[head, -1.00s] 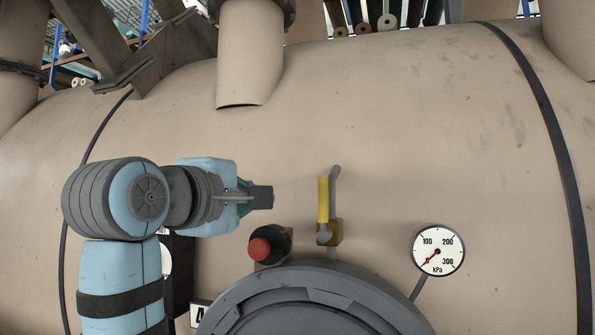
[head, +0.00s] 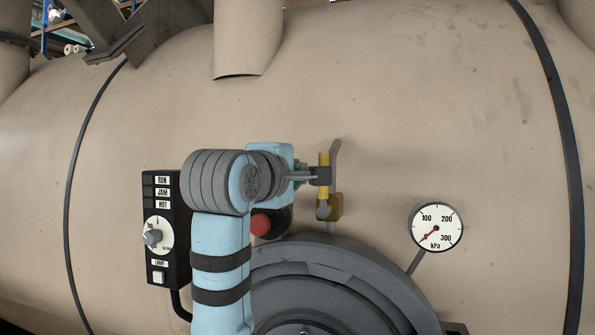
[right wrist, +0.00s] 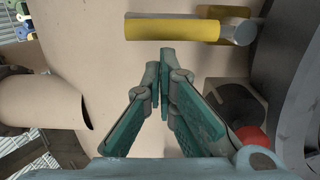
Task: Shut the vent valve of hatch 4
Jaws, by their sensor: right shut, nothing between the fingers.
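The vent valve has a yellow lever (head: 324,160) that stands upright above a brass body (head: 336,207), with a grey pipe (head: 336,150) behind it. My right gripper (head: 320,176) is shut and empty, and its fingertips overlap the lever's middle in the head view. In the right wrist view the closed fingertips (right wrist: 165,62) stop just short of the yellow lever (right wrist: 172,29), which lies across ahead of them. I cannot tell whether they touch. The round grey hatch (head: 330,285) is below the valve. My left gripper is out of view.
A red knob (head: 261,225) on a black base sits below my right gripper, partly hidden by my arm. A black control box (head: 163,261) is at the left. A pressure gauge (head: 436,228), its needle at the low end, stands right. The beige vessel wall (head: 440,120) is clear above.

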